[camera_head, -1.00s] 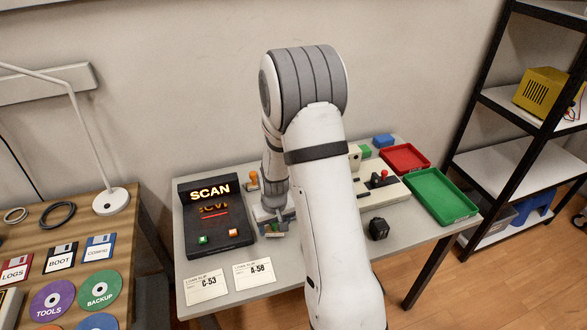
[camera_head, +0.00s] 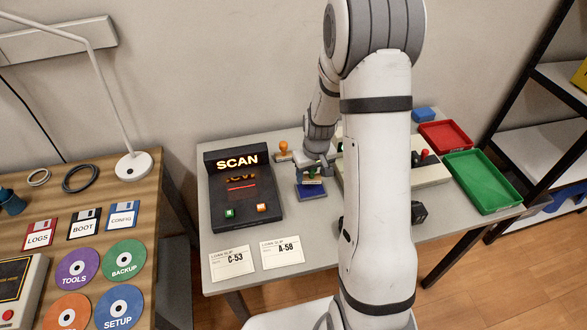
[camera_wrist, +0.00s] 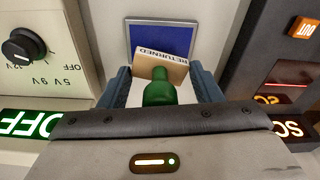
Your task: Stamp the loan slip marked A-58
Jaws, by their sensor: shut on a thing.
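The loan slip marked A-58 (camera_head: 283,252) lies flat at the front of the table, just right of slip C-53 (camera_head: 230,263). My gripper (camera_head: 313,166) is shut on a stamp with a green handle (camera_wrist: 158,92) and a wooden block labelled RETURNED (camera_wrist: 161,68). The blue ink pad (camera_head: 312,191) lies under or just in front of the stamp; it also shows beyond the block in the wrist view (camera_wrist: 160,37). I cannot tell whether the stamp touches it. The gripper is behind slip A-58, apart from it. The stamp's underside is hidden.
A dark SCAN device (camera_head: 241,190) stands left of the pad. A second stamp with an orange handle (camera_head: 284,149) stands behind. A red tray (camera_head: 445,136) and a green tray (camera_head: 483,180) are at the right. My arm hides part of the table's middle.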

